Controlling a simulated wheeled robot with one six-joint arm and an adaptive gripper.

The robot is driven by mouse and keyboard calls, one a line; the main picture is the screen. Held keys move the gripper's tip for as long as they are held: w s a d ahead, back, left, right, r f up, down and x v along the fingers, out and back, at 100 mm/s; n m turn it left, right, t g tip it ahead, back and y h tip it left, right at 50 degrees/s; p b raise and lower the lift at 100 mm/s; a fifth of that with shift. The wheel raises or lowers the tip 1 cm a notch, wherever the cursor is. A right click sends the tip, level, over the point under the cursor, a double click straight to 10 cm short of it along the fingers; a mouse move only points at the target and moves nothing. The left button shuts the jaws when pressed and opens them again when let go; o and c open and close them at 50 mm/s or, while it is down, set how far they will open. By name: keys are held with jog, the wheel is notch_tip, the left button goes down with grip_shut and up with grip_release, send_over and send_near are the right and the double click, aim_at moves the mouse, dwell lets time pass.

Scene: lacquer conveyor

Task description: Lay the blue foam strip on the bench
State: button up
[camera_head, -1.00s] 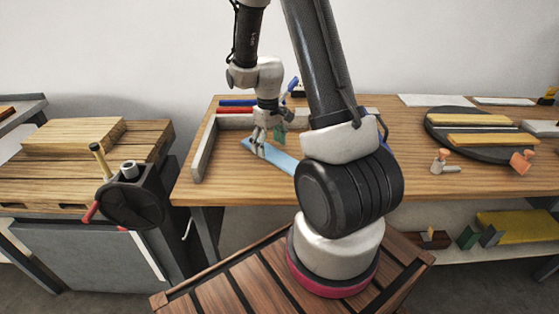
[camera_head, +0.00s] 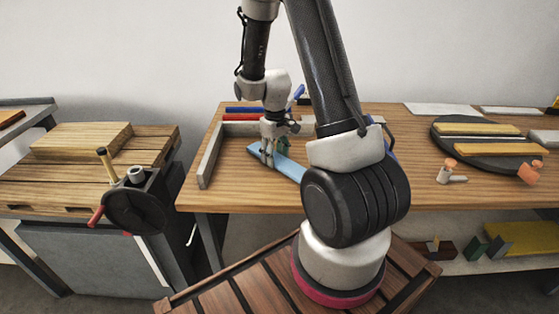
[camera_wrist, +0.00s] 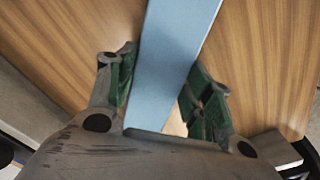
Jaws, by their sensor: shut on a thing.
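The blue foam strip (camera_head: 287,167) is a long flat light-blue piece at the left part of the wooden bench (camera_head: 240,190). Its right end passes behind my arm in the head view. My gripper (camera_head: 267,158) points down over the strip's left part. In the wrist view the strip (camera_wrist: 180,45) runs between the two green-padded fingers of my gripper (camera_wrist: 162,88), which are shut on it. The wood grain shows on both sides of it. Whether the strip touches the bench top or is slightly above it I cannot tell.
A grey raised edge (camera_head: 210,155) bounds the bench's left side. Red and blue bars (camera_head: 240,110) lie at the back. A dark round plate (camera_head: 460,142) with yellow strips stands at right. A vise (camera_head: 135,200) is at far left. The bench's front left is clear.

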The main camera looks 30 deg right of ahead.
jog(key=w+r+m, duration=0.4)
jog(key=r+m, duration=0.1)
jog(key=r, duration=0.8)
jog(key=w+a+r, duration=0.3)
jog(key=w+a, duration=0.6)
jog(key=a, duration=0.3)
jog(key=shift+w+a+r+m, duration=0.25)
jog(key=shift+w+m, duration=0.05)
jog(key=shift+w, duration=0.05)
